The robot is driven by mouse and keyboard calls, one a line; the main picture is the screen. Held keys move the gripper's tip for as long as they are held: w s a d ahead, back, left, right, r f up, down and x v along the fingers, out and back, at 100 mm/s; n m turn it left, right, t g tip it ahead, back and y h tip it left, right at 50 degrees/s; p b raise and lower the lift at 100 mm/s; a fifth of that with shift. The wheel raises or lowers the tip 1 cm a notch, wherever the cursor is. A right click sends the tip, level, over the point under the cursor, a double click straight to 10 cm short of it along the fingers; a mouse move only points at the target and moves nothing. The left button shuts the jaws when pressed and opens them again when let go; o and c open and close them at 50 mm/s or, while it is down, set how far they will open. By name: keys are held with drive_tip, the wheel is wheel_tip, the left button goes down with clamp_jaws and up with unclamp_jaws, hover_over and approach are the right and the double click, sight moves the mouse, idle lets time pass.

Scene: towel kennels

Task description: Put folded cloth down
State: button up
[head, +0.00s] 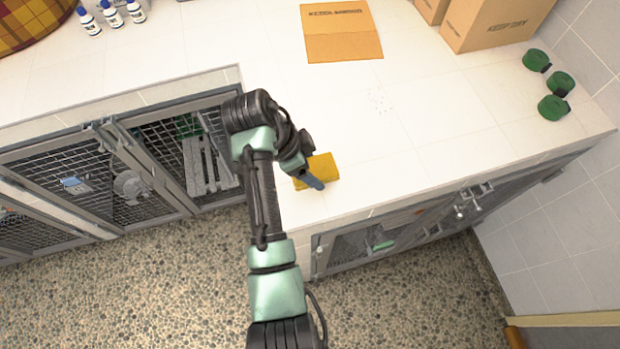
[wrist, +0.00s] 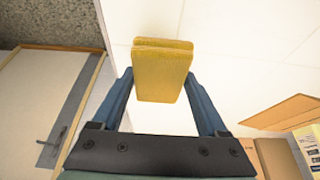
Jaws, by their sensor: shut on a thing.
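The folded yellow cloth (head: 322,167) is at my gripper (head: 310,180), over the white tiled counter (head: 400,150) near its inner corner. In the wrist view the cloth (wrist: 162,68) sits between the two blue fingers of my gripper (wrist: 160,98). My gripper is shut on it. The cloth looks like a flat, thick block with its fold layers showing at the top edge. Whether it touches the counter or hangs just above it, I cannot tell.
A flat cardboard piece (head: 342,32) and cardboard boxes (head: 490,22) are at the back. Several green rolls (head: 553,107) lie at the right. White bottles (head: 110,14) and a plaid basket (head: 30,22) stand at the left. Mesh kennel doors (head: 130,180) are below. The counter around the cloth is clear.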

drive_tip(key=shift+f+p, duration=0.5)
drive_tip(key=shift+f, duration=2.3)
drive_tip(key=shift+f+b, duration=0.25)
drive_tip(key=shift+b, duration=0.05)
drive_tip(key=o, duration=1.1)
drive_tip(key=shift+s+r, duration=0.1)
drive_tip(key=shift+o, duration=0.6)
drive_tip(key=shift+s, duration=0.1)
